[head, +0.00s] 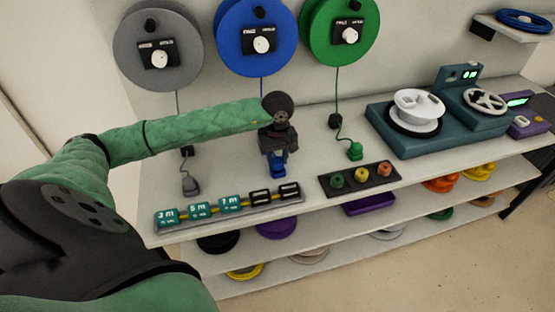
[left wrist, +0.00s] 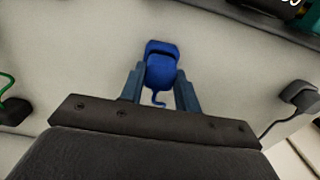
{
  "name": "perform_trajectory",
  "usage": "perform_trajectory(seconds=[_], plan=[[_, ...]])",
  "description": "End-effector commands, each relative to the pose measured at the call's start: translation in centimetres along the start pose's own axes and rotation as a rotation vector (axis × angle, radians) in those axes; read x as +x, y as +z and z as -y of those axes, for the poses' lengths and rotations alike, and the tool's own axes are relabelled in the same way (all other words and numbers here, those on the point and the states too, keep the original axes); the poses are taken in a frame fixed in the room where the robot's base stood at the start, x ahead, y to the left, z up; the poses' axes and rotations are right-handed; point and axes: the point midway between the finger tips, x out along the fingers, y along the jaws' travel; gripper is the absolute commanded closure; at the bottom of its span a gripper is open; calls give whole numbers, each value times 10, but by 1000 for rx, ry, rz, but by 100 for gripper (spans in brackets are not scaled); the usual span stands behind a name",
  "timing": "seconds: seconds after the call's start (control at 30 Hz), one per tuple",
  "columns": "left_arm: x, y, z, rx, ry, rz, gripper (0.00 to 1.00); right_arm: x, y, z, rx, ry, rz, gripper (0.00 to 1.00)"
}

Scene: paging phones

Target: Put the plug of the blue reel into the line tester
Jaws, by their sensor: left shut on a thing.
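The blue reel (head: 256,38) hangs on the wall between a grey and a green reel, its blue cord running down behind my left arm. My left gripper (head: 279,160) points down over the front of the counter. It is shut on the blue plug (head: 278,171). In the left wrist view the blue plug (left wrist: 161,68) sits between the two fingers (left wrist: 159,88), with a short blue cord end showing. A purple device (head: 527,122) with a lit green screen stands at the far right; it may be the line tester, but I cannot tell for sure. My right gripper is not in view.
The grey plug (head: 190,184) and green plug (head: 354,151) rest on the counter (head: 310,150). A rail of tags (head: 228,205) and a dark strip with three coloured knobs (head: 358,180) lie along the front. A teal winding machine (head: 440,120) stands between my gripper and the purple device.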

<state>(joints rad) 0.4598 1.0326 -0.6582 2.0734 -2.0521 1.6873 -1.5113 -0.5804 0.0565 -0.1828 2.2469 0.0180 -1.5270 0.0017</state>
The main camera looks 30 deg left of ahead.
Motion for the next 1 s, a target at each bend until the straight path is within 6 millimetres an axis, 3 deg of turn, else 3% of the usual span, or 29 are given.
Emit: perform_trajectory(seconds=[1.0], plan=[[-67, 0, 0, 0, 0, -2, 84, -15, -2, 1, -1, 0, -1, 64]])
